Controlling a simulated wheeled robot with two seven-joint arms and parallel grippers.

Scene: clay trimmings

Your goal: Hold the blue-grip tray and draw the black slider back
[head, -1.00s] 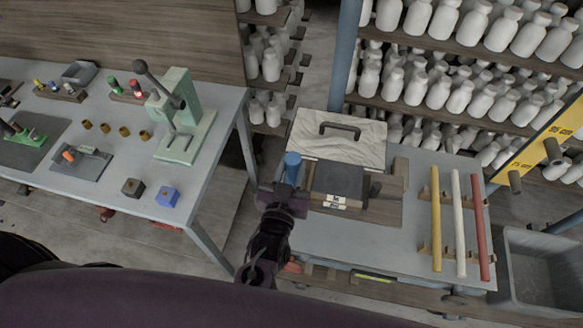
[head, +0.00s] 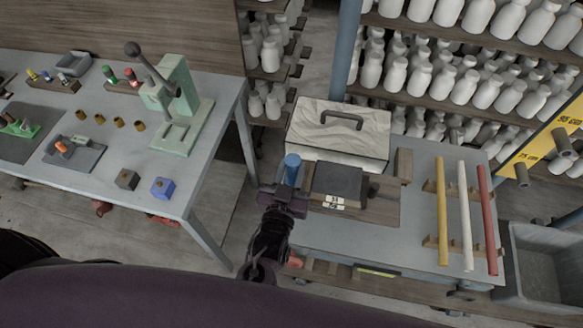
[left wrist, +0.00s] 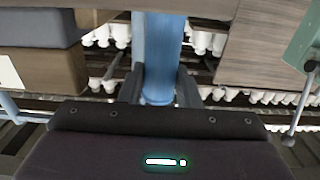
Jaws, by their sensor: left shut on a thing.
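The blue grip (head: 292,168) stands upright at the left end of the wooden tray (head: 385,212) on the right-hand bench. My left gripper (head: 290,190) is shut on this grip. In the left wrist view the blue grip (left wrist: 163,55) rises between the two fingers. The black slider (head: 337,180) is a dark block on the tray, just right of the grip, with a white label on its front. The dark block (left wrist: 40,22) also shows at the upper left in the left wrist view. My right gripper is not in view.
A closed grey-white case (head: 375,140) with a dark handle stands behind the tray. Yellow, white and red rods (head: 466,215) lie on wooden rests to the right. A green lever press (head: 175,120) stands on the left table. A floor gap separates the two tables.

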